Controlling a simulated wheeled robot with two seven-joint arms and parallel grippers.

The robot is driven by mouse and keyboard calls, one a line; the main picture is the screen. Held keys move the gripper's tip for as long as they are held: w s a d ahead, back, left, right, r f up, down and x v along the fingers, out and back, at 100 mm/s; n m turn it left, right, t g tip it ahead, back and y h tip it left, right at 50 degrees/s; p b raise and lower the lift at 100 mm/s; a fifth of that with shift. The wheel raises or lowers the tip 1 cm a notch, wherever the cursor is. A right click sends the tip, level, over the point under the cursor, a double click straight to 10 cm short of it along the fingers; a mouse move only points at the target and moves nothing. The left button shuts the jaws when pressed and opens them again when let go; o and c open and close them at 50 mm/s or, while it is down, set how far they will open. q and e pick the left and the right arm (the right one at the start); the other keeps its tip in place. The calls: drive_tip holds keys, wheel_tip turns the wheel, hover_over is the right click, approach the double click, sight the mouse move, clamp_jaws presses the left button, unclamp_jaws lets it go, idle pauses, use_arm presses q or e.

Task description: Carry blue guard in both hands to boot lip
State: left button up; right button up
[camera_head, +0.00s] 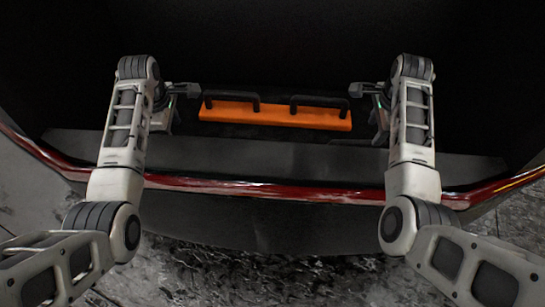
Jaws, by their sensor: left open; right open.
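No blue guard shows in the head view. An orange bar (275,115) with two black handles (232,97) on top lies inside the dark boot. The boot lip (270,158) is a dark grey strip in front of it, with a red car-body edge along its near side. My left gripper (184,98) is open and empty just left of the orange bar's left end. My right gripper (365,98) is open and empty just right of its right end. Neither gripper appears to touch the bar. My forearms partly hide the lip's ends.
The red bodywork edge (260,188) curves across the view, with the dark bumper (255,220) below it. The boot interior behind the bar is very dark and its depth is hard to tell. Grey paved floor (35,190) shows at the left.

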sight(367, 142)
use_arm(q)
drive_tip(key=f, duration=0.2)
drive_tip(key=w+f, duration=0.1)
drive_tip(key=f, duration=0.5)
drive_tip(key=shift+w+f, duration=0.25)
drive_tip(key=shift+w, duration=0.1)
use_arm(e)
drive_tip(key=f, duration=0.3)
drive_tip(key=w+f, duration=0.1)
drive_tip(key=f, duration=0.4)
drive_tip(key=shift+w+f, duration=0.3)
drive_tip(key=shift+w, duration=0.05)
use_arm(q)
clamp_jaws()
use_arm(e)
clamp_jaws()
